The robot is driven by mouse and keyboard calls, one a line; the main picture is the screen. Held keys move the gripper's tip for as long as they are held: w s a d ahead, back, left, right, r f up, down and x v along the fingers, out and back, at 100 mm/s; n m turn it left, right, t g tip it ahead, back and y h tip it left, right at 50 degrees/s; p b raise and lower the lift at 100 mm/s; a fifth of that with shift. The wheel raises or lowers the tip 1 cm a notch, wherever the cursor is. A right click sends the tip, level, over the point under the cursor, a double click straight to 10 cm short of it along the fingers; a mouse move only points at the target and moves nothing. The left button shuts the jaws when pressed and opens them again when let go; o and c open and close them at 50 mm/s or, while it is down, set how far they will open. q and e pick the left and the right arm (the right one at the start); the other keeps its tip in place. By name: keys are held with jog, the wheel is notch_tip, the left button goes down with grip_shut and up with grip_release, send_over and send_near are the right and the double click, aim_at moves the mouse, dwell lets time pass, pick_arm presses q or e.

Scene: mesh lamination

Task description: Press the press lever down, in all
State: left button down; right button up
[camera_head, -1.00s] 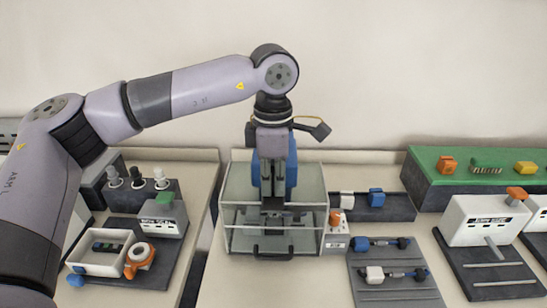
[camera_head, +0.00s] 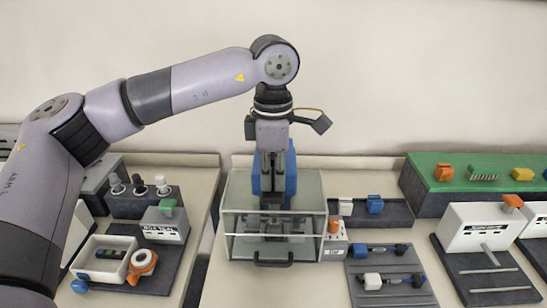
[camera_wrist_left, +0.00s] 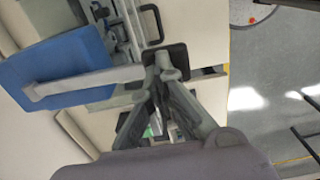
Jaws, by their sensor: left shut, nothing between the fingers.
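The blue press body (camera_head: 291,172) stands behind my left gripper, at the back of a clear-walled enclosure (camera_head: 243,222). In the left wrist view the blue body (camera_wrist_left: 55,68) fills the upper left. A pale grey bar, which looks like the press lever (camera_wrist_left: 85,84), runs from it towards my fingers. In the head view the gripper and wrist hide this bar. My left gripper (camera_head: 271,204) points straight down, shut and empty. In the left wrist view its fingertips (camera_wrist_left: 163,58) lie over a dark square pad; I cannot tell whether they touch it or the bar. My right gripper is not in view.
A small white box with an orange button (camera_head: 334,228) stands right of the enclosure. White machines (camera_head: 480,228) stand at right. A white bin (camera_head: 89,250) is at left. Bare table lies in front of the enclosure.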

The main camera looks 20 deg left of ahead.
pick_arm(q)
notch_tip(320, 180, up, 8)
jog(key=p, duration=0.5)
jog(key=shift+r, duration=0.25)
dwell(0.7)
